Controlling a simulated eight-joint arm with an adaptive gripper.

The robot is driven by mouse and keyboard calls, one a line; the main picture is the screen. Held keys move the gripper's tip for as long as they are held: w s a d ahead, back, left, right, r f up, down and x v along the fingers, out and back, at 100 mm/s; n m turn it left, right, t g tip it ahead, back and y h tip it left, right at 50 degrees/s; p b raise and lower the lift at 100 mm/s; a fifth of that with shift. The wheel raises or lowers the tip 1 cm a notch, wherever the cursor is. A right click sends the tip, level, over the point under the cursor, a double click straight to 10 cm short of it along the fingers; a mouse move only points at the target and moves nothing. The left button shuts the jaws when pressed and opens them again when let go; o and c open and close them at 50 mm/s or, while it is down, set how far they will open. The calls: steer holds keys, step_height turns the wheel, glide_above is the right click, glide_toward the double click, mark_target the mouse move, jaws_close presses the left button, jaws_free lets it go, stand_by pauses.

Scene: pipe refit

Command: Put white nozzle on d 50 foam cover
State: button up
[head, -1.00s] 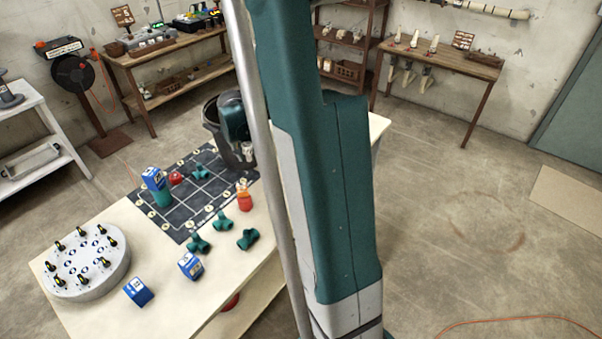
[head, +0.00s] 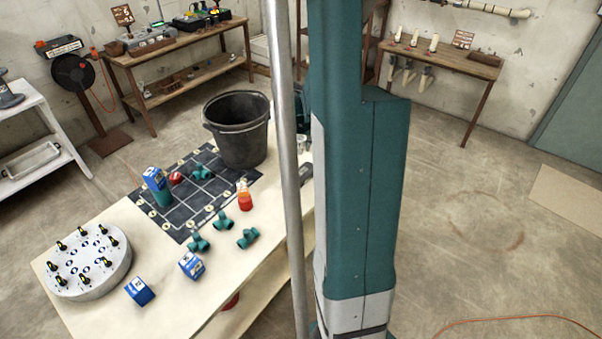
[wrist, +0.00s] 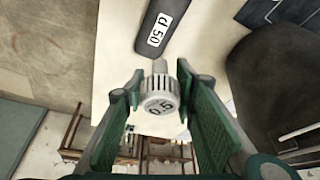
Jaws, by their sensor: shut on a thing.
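The white nozzle (wrist: 160,97), a ribbed knob marked 0.5 with a narrow threaded stem, sits between the green finger pads of my gripper (wrist: 158,88). My gripper is shut on it. The stem points up the picture toward the d 50 foam cover (wrist: 161,28), a dark grey piece with a white "d 50" label. Nozzle and cover appear apart; the height between them is hard to tell. In the head view, my arm and a grey pole hide most of this area; a dark piece (head: 307,173), likely the cover, shows beside the pole.
A round grey plate with black-and-yellow knobs (head: 82,262) is at the left end.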

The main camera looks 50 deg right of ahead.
steer(key=shift+s+d, duration=0.1)
stand_by(0.3)
glide_toward(302, 169)
steer(key=shift+w+d+b, duration=0.35)
steer(key=shift+d, duration=0.55)
steer(key=shift+f, duration=0.1)
steer(key=shift+f, duration=2)
steer(key=shift+b, duration=0.35)
steer(key=o, duration=0.8)
steer(key=shift+r, duration=0.1)
